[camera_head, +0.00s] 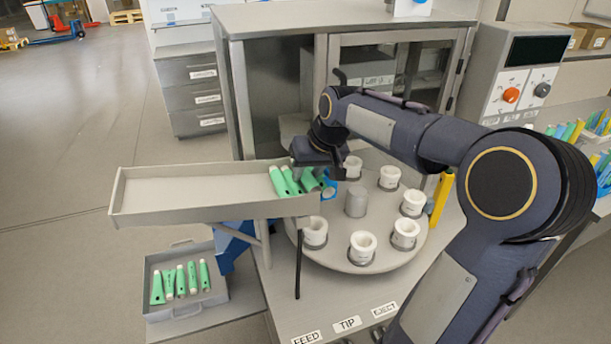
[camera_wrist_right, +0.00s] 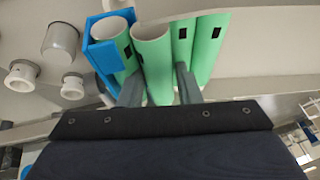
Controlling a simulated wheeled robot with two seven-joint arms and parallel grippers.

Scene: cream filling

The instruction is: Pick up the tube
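Several green tubes (camera_head: 278,182) lie side by side at the right end of a grey sloping trough (camera_head: 150,196). My right gripper (camera_head: 318,172) is over that end, and its arm hides part of the tubes. In the right wrist view, the two fingers of my right gripper (camera_wrist_right: 158,78) are apart, one on each side of a green tube with an open end (camera_wrist_right: 155,62). Contact with the tube cannot be made out. A blue holder (camera_wrist_right: 101,54) surrounds the neighbouring tube on the left. My left gripper is out of view.
A round turntable (camera_head: 335,255) with several white cups stands right of the trough, around a grey hub (camera_head: 356,202). A grey bin (camera_head: 190,310) with more green tubes sits below left. A yellow post (camera_head: 440,200) and a cabinet (camera_head: 250,75) stand nearby.

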